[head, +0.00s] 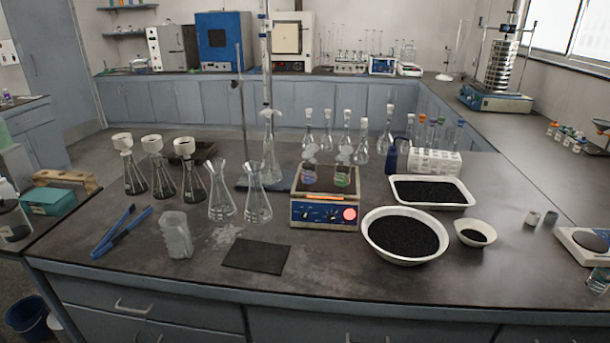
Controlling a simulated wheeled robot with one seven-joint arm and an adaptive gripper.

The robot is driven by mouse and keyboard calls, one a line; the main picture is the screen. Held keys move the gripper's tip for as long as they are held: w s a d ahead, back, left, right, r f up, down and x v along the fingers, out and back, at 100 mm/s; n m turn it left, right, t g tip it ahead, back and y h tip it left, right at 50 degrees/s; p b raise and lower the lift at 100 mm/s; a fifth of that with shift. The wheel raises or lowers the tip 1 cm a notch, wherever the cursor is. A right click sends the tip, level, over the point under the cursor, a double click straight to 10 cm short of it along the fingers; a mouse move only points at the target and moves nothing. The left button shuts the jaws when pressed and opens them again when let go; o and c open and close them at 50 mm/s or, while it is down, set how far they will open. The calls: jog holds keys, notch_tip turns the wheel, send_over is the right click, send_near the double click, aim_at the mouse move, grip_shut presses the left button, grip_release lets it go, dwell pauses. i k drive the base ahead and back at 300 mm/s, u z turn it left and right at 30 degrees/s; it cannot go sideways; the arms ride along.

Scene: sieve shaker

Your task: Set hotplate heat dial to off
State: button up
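The hotplate (313,224) stands near the middle of the dark lab bench. Its front panel is blue and faces me. Two small dials show on the panel, a left dial (309,213) and a right dial (333,215). I cannot tell which is the heat dial or where either one points. A bright pink-red disc (350,213) is at the panel's right end. Two small flasks with coloured liquid, one purplish (309,176) and one green (342,178), stand on the hotplate top. My gripper is not in view.
Two empty conical flasks (256,200) stand left of the hotplate, with a retort stand (242,120) behind. A white bowl of black granules (405,236) is close at right. A dark mat (256,257) lies front left. Bare bench lies directly before the hotplate.

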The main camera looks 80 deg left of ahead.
aim_at(304, 215)
jog(key=u, duration=2.6)
